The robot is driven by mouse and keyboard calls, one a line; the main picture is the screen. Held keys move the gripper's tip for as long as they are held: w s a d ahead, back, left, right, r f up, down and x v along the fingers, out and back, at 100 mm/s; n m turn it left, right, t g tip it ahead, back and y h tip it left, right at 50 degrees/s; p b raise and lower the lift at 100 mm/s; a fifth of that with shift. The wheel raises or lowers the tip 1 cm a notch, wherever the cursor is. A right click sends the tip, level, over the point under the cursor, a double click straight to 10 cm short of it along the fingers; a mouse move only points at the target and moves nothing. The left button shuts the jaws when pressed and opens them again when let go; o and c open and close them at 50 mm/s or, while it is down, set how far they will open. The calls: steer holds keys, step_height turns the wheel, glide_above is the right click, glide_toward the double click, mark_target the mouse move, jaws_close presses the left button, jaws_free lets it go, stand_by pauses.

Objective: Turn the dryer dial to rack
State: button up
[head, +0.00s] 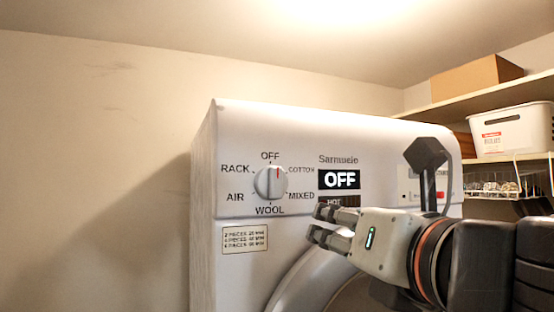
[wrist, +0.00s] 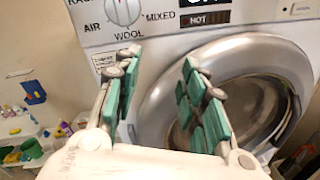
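The dryer dial (head: 270,183) is a round white knob with a red mark on the dryer's front panel. Its red mark points up and slightly right, between OFF and COTTON. RACK is printed at its upper left. The dial also shows at the top of the wrist view (wrist: 123,10), partly cut off. My gripper (head: 321,224) is right of and below the dial, apart from it. In the wrist view, my gripper's (wrist: 158,60) green-padded fingers are spread with nothing between them.
The white dryer (head: 300,120) has a display (head: 339,180) reading OFF and a round door (wrist: 275,60) below. Shelves at right hold a cardboard box (head: 475,78) and a white basket (head: 510,132). Small items (wrist: 30,135) lie low at left in the wrist view.

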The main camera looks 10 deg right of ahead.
step_height(320, 180, up, 7)
steer(key=s+a+n+y+p, duration=0.2)
steer(key=s+a+n+p, duration=0.1)
steer(key=n, duration=0.2)
steer(key=p, duration=0.8)
glide_toward(278, 180)
steer(key=shift+s+r+p, duration=0.15)
steer(key=shift+r+p, duration=0.15)
steer(key=shift+p, duration=0.5)
steer(key=p, duration=0.3)
steer(key=shift+w, duration=0.25)
steer(key=x, duration=0.8)
steer(key=shift+w+f+p, duration=0.1)
steer(key=shift+f+p, duration=0.2)
steer(key=shift+p, duration=0.05)
jaws_close()
